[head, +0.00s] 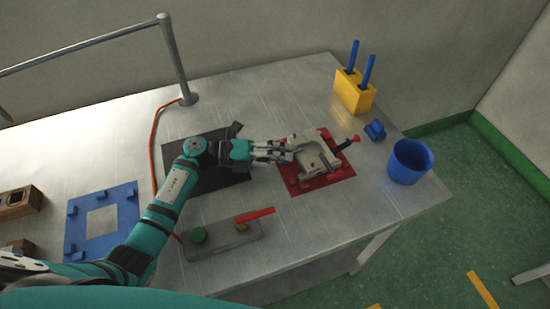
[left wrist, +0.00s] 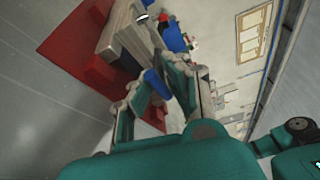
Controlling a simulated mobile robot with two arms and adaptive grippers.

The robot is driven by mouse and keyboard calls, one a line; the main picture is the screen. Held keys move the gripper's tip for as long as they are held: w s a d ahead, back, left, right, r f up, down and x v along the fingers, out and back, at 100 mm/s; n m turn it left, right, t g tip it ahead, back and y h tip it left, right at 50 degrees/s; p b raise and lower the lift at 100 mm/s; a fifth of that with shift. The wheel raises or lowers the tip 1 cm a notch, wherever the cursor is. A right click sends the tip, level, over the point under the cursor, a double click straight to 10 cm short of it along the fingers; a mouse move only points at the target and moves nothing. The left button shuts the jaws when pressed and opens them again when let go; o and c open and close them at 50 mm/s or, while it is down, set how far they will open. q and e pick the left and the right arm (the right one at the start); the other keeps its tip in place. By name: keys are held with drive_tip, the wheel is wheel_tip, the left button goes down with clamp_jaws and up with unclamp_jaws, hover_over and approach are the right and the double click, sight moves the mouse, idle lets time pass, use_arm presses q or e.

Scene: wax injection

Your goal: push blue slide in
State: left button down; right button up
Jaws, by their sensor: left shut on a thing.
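The grey mould block (head: 314,156) sits on the red fixture plate (head: 325,180), to the right of my left gripper (head: 287,151). The left gripper reaches the mould's left side with its fingers level. In the left wrist view my left gripper (left wrist: 160,86) is shut on the blue slide (left wrist: 157,83), whose end shows between the fingers. The slide lies close to the grey mould (left wrist: 125,35); how far it sits in the mould I cannot tell. In the head view the fingers hide the slide. My right gripper is not in view.
A red-knobbed pin (head: 353,140) is at the mould's right side. A blue cup (head: 409,162), small blue part (head: 375,130) and yellow holder (head: 353,93) stand farther right. A blue frame (head: 103,222) lies left.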

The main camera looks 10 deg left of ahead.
use_arm(q)
drive_tip(key=c, duration=1.7)
unclamp_jaws()
drive_tip(key=shift+o, duration=0.9)
drive_tip(key=shift+w+d, duration=0.15)
drive_tip(key=shift+d, duration=0.05)
drive_tip(key=v, duration=1.2)
